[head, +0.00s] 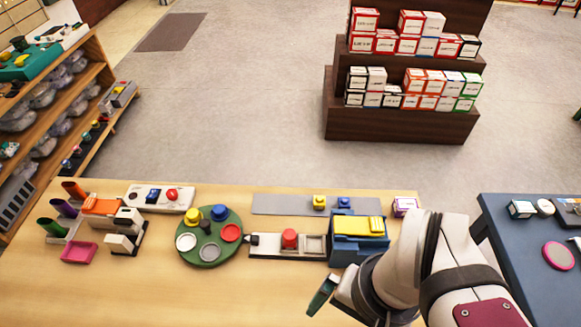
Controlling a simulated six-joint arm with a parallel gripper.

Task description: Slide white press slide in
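A long white slide or tray (265,246) lies on the wooden table, with a red round piece (289,238) on it and a dark tip at its left end. Its right end meets a blue box-like press (343,250) with a yellow top (360,225). Farther left stands a small white and black device (123,241) with a white block at its front; I cannot tell which of the two is the named white press slide. My gripper (322,294) is low over the front of the table, below the blue press and apart from it. Its fingers show only as a dark green edge-on shape.
A green round tray (209,258) with coloured pieces sits left of the long slide. A grey strip (274,204) lies behind it. The table's front middle is clear. A blue table (508,238) stands at the right.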

